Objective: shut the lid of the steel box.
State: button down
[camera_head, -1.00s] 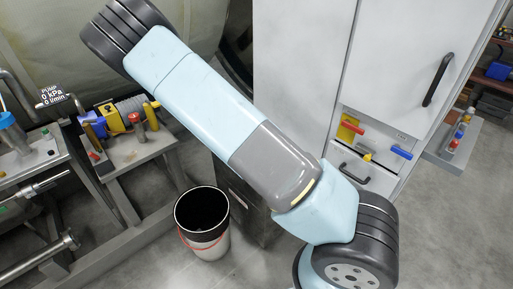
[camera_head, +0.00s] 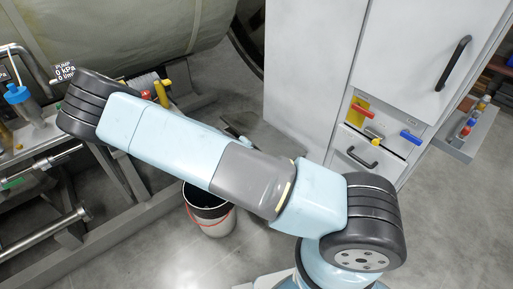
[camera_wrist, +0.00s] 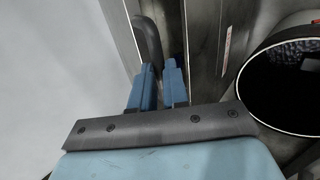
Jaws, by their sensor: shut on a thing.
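My gripper (camera_wrist: 160,85) shows in the wrist view with its two blue fingers close together. The lower end of a dark curved handle (camera_wrist: 147,40) runs in between the fingertips, and the fingers are shut on it. Grey steel faces (camera_wrist: 204,35) stand beside and beyond the fingers; they seem to belong to the steel box and its lid. How far the lid stands open cannot be told. In the head view my arm crosses the middle and hides the gripper and most of the box.
A tall white cabinet (camera_head: 310,70) stands to the right. A pump bench (camera_head: 35,150) is at left. The floor at lower right is clear.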

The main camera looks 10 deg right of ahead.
notch_tip(320, 180, down, 9)
jog(key=a+t+h, duration=0.1)
jog(key=a+h, duration=0.1)
jog(key=shift+s+a+t, duration=0.25)
jog(key=shift+a+t, duration=0.05)
jog(key=shift+a, duration=0.05)
jog(key=c, duration=1.4)
grip_release()
jog(key=shift+o, duration=1.4)
jog(key=shift+s+d, duration=0.2)
jog(key=v, duration=1.3)
jog(key=shift+a, duration=0.5)
jog(key=shift+s+r, duration=0.1)
